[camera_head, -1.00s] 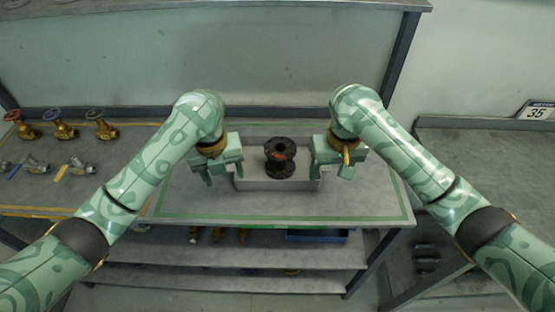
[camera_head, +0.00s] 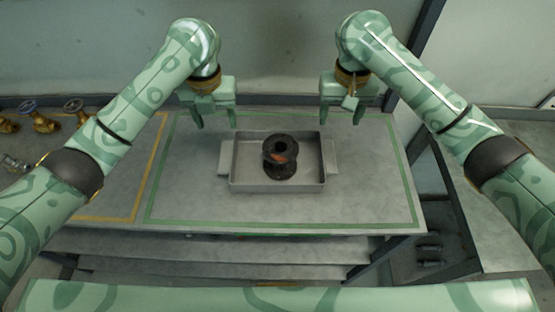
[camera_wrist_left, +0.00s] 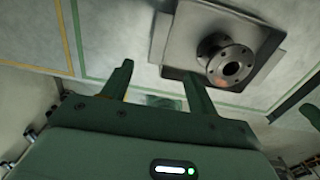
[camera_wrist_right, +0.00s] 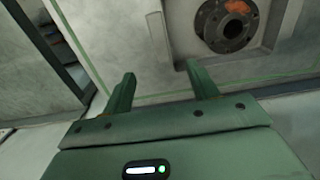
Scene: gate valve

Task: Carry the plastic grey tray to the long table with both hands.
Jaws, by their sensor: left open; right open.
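The grey tray (camera_head: 238,185) rests on the workbench inside a green outline, with a flat handle at its left and right ends. A dark flanged valve part (camera_head: 280,158) with an orange-red mark stands in it. My left gripper (camera_head: 214,122) is open and empty, above and behind the tray's left end. My right gripper (camera_head: 341,118) is open and empty, above and behind its right end. Neither touches the tray. The tray also shows in the left wrist view (camera_wrist_left: 188,45) and the right wrist view (camera_wrist_right: 183,30), beyond the fingers.
The workbench (camera_head: 380,190) is bare around the tray. Brass valves (camera_head: 42,122) stand at the left, near a yellow outline. Shelves lie under the front edge. Another grey table (camera_head: 505,190) stands at the right across a gap. A wall panel rises behind.

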